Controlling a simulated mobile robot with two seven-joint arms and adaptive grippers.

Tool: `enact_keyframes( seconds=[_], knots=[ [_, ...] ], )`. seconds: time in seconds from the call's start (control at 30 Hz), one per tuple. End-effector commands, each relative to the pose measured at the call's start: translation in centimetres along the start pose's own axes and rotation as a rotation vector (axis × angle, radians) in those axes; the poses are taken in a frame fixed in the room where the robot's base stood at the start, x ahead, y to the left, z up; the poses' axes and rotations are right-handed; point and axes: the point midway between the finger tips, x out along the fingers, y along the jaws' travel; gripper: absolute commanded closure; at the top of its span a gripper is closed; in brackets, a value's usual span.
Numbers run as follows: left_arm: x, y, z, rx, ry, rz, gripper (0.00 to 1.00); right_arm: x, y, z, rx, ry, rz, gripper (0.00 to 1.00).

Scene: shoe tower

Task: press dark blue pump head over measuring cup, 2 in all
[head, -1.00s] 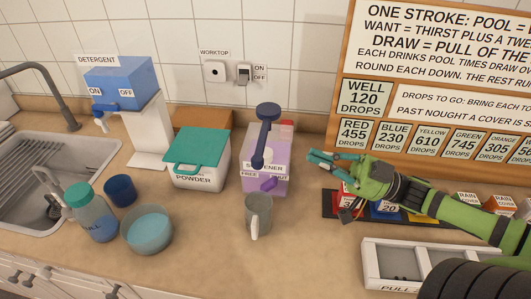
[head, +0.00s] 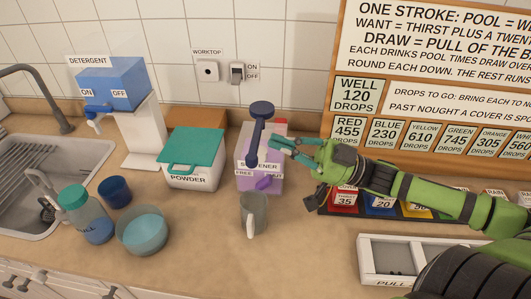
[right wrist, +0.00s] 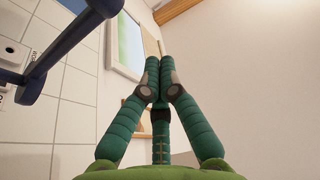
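The dark blue pump head (head: 262,108) stands on the lilac softener box (head: 246,181), its spout hanging down at the box's front. Part of the dark blue pump (right wrist: 62,38) also shows at the upper left of the right wrist view. A grey measuring cup (head: 255,214) with a pale handle stands on the worktop in front of the box, below the spout. My right gripper (head: 274,150) is just right of the pump, below its head's height in the picture. Its fingertips (right wrist: 159,65) are together with nothing between them. My left gripper is not in view.
A powder box (head: 193,180) with a teal lid stands left of the softener. A bowl (head: 142,231), a bottle (head: 88,214) and a blue cup (head: 115,191) are near the sink. Coloured cards and a white tray (head: 379,278) lie at right.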

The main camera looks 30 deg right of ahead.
Motion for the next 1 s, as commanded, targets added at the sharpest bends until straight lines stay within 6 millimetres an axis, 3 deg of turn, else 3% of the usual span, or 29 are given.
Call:
enact_keyframes(
  seconds=[0.3, 0.6, 1.0],
  knots=[
    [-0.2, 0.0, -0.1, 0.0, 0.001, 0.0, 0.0, 3.5, 0.0, -0.2, -0.004, 0.002, -0.002, 1.0],
    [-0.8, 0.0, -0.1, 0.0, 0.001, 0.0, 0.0, 2.1, 0.0, 3.4, 0.0, 0.0, 0.0, 1.0],
    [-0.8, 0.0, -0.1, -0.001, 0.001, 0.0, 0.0, 1.9, -0.1, 3.8, -0.001, -0.001, -0.001, 1.0]
  ],
)
